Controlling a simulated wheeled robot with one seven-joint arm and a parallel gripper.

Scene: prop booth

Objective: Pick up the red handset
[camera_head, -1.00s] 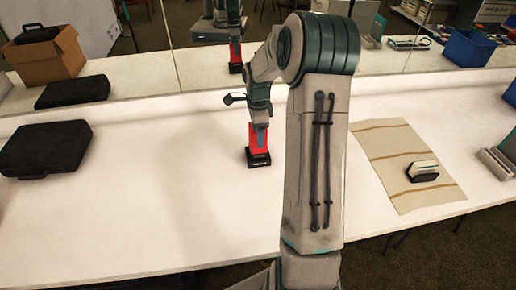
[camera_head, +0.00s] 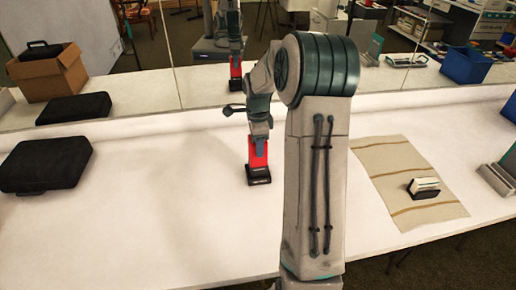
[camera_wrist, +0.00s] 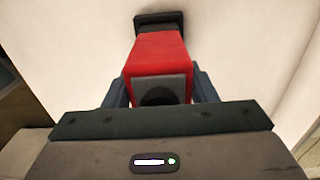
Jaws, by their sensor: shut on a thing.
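The red handset (camera_head: 258,153) stands upright on the white table, left of my arm in the head view. Its lower end is a wide black base (camera_head: 258,175). My gripper (camera_head: 259,143) is above it and shut on its upper part. In the wrist view the red handset (camera_wrist: 160,58) runs away from the camera between the two dark fingers of my gripper (camera_wrist: 160,88). A grey end with a dark round spot faces the camera. I cannot tell whether the base touches the table.
A black case (camera_head: 45,165) lies at the table's left. A striped cloth (camera_head: 385,160) with a black holder of cards (camera_head: 424,188) lies at the right. A mirror (camera_head: 130,62) runs along the back. The table between case and handset is clear.

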